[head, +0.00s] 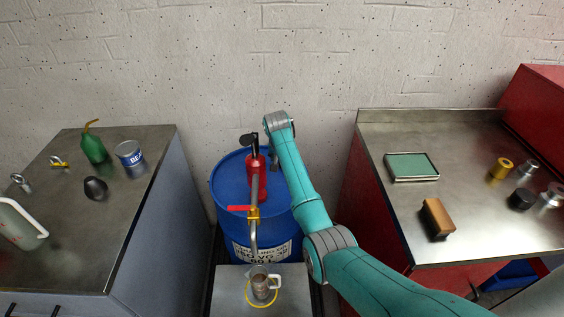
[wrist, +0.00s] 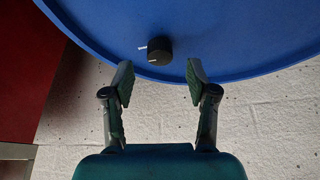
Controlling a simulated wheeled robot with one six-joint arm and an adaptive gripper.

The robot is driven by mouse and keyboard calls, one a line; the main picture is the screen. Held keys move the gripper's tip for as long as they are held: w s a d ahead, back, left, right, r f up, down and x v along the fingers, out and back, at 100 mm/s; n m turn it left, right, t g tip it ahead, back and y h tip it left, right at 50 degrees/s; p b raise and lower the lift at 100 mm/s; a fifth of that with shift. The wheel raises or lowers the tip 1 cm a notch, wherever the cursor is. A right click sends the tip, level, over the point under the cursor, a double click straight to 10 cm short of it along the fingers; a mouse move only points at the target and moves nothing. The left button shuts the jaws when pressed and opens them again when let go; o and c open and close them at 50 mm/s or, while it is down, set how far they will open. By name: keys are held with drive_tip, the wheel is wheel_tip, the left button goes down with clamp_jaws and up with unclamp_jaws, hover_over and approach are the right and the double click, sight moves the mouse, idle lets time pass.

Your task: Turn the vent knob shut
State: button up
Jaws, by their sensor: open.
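The vent knob (wrist: 158,51) is a small black round knob with a white pointer mark, near the rim of the blue drum's lid. In the wrist view my gripper (wrist: 159,80) is open, its two fingers apart. The knob lies just beyond the fingertips, roughly between their lines, with no visible contact. The blue drum (head: 228,189) stands against the wall in the head view, and its lid (wrist: 235,35) fills the top of the wrist view. In the head view the knob and my fingers cannot be made out; my arm reaches over the drum's right side.
A red hand pump (head: 256,180) with a bent spout rises from the drum. A metal jug (head: 262,284) stands on a low stand below it. A left bench (head: 145,195) holds a green oil can (head: 93,149); a right bench (head: 470,215) holds a brown block (head: 436,218).

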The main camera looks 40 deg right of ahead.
drive_tip(key=shift+x, duration=1.85)
drive_tip(key=shift+c, duration=0.3)
clamp_jaws()
